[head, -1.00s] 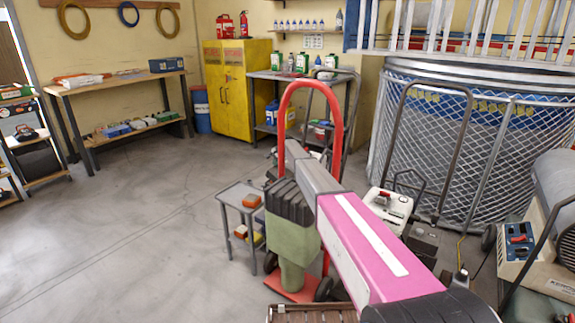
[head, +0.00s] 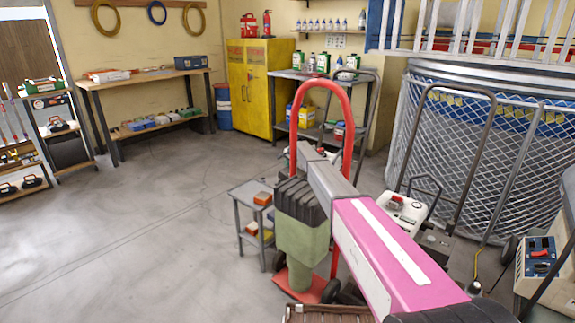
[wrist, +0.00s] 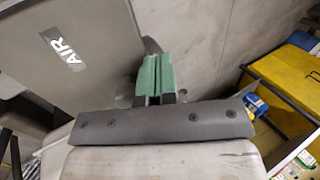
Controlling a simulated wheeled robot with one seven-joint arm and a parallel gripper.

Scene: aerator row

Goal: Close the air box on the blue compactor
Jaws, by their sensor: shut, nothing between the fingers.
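In the wrist view a grey-beige panel lettered AIR (wrist: 95,75), seemingly part of the air box, fills the upper left. Whether it is open or shut I cannot tell. My gripper (wrist: 157,60) has its two green fingers together and empty, by the panel's right edge. Contact between them cannot be judged. Behind the fingers is a dark bolted plate on my wrist. In the head view my pink and grey arm reaches forward, but the fingers are not seen. I cannot make out a blue compactor body in either view.
A red hand truck (head: 348,130) stands behind my arm, with a small grey cart (head: 247,195) to its left. A machine with a blue switch panel (head: 541,256) is at the right edge. A yellow cabinet (head: 250,90) stands at the back. The floor at left is clear.

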